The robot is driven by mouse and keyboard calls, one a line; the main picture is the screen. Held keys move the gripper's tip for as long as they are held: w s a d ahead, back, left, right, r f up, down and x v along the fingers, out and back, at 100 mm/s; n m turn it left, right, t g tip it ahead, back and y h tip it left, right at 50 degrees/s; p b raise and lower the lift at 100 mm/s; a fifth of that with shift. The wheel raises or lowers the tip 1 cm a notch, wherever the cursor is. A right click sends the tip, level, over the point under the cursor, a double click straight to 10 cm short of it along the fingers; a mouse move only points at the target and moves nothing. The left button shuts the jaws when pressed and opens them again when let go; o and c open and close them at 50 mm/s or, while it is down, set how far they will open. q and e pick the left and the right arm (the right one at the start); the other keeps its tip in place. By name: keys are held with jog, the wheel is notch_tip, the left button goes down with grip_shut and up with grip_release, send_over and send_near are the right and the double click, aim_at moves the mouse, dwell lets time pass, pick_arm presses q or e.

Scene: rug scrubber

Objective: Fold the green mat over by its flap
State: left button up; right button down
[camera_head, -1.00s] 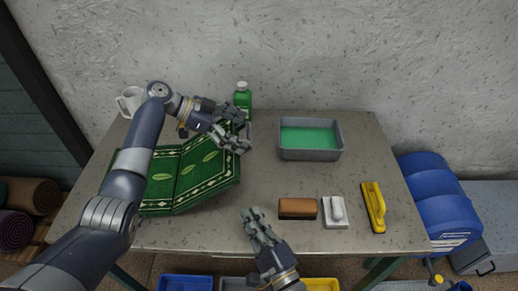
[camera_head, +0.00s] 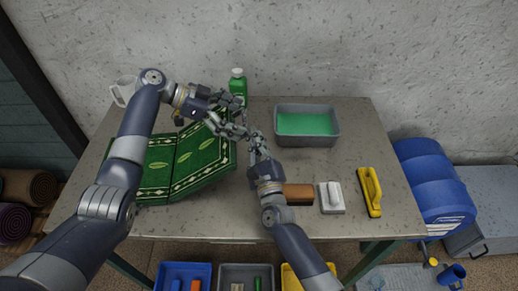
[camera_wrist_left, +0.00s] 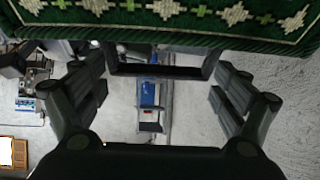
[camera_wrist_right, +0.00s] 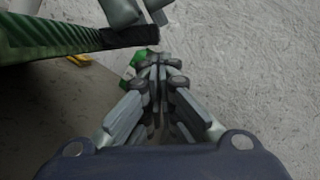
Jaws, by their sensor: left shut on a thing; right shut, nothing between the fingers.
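The green mat (camera_head: 160,165) with a cream pattern lies on the left of the table. Its right part, the flap (camera_head: 205,160), is tilted up off the table. My left gripper (camera_head: 236,130) is shut on the flap near its far right edge. In the left wrist view the patterned mat (camera_wrist_left: 200,14) fills the top, with a dark bar (camera_wrist_left: 160,70) between the fingers. My right gripper (camera_head: 256,138) is shut and empty, just right of the left gripper. In the right wrist view its closed fingertips (camera_wrist_right: 158,62) are apart from the mat's edge (camera_wrist_right: 60,50).
A green bottle (camera_head: 238,85) and a white mug (camera_head: 126,90) stand at the back. A grey tub (camera_head: 307,125) of green liquid is back right. A brown brush (camera_head: 298,194), a white scrubber (camera_head: 331,197) and a yellow-handled brush (camera_head: 371,192) lie at the front right.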

jog(key=shift+w+a, duration=0.1)
jog(key=shift+w, duration=0.25)
pick_arm(q)
jog(key=shift+f, duration=0.15)
pick_arm(e)
jog(key=shift+a+r, duration=0.3)
jog(key=shift+r, duration=0.25)
jog(key=shift+a+r, duration=0.3)
jog(key=shift+r, duration=0.25)
pick_arm(q)
jog(key=o, duration=1.2)
jog(key=shift+o, duration=0.2)
pick_arm(e)
jog(key=shift+d, duration=0.1)
jog(key=shift+f, duration=0.15)
